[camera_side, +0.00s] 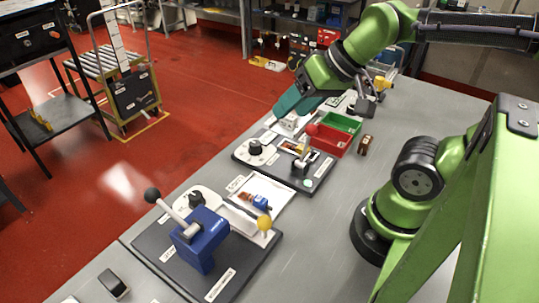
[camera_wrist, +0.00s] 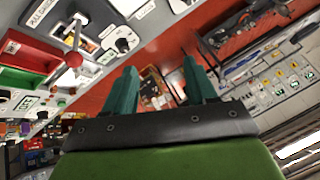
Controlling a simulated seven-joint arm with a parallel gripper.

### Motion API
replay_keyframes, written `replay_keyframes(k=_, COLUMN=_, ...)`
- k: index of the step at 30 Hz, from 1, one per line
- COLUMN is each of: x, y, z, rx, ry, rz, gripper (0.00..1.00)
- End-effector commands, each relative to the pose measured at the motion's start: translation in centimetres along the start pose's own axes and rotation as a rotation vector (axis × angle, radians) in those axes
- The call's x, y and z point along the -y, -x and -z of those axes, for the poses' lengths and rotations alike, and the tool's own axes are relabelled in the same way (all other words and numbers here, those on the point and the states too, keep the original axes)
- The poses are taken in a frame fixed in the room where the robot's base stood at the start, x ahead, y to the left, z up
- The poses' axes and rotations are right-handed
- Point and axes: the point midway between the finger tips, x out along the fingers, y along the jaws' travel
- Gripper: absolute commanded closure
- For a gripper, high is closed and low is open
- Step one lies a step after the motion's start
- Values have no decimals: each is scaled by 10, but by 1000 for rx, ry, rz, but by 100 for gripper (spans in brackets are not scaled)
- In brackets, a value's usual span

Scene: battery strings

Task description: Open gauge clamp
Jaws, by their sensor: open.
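Two dark base plates with fixtures stand on the grey bench. The farther plate (camera_side: 318,184) carries a lever with a red ball knob (camera_side: 312,129) beside a white dial box (camera_side: 255,152). The red knob also shows in the wrist view (camera_wrist: 74,59), left of my fingers. The nearer plate carries a blue clamp body (camera_side: 200,240) with a black-knobbed lever (camera_side: 168,207) leaning up-left. A yellow knob (camera_side: 264,223) stands to its right. My gripper (camera_wrist: 160,85) has two teal fingers spread apart with nothing between them. It is above the far fixtures.
A red bin (camera_side: 334,143) and a green bin (camera_side: 345,123) sit behind the farther plate. A small brown object (camera_side: 364,145) stands right of them. A black device (camera_side: 112,284) lies at the near bench edge. Bare bench lies between the fixtures and my base.

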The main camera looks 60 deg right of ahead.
Motion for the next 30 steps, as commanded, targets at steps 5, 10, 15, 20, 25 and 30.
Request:
replay_keyframes(k=5, x=-30, y=-14, z=-6, rx=170, ry=-73, rz=-74, gripper=43)
replay_keyframes(k=10, x=-82, y=-25, z=-26, rx=514, ry=-255, rz=-119, gripper=43)
replay_keyframes(k=15, x=-120, y=-21, z=-44, rx=822, ry=-508, rz=-14, gripper=43)
replay_keyframes(k=20, x=-149, y=-13, z=-47, rx=1003, ry=-799, rz=198, gripper=43)
replay_keyframes(k=25, x=-190, y=-10, z=-39, rx=1041, ry=-1149, rz=492, gripper=43)
replay_keyframes(k=30, x=-245, y=-14, z=-36, rx=928, ry=-1475, rz=758, gripper=43)
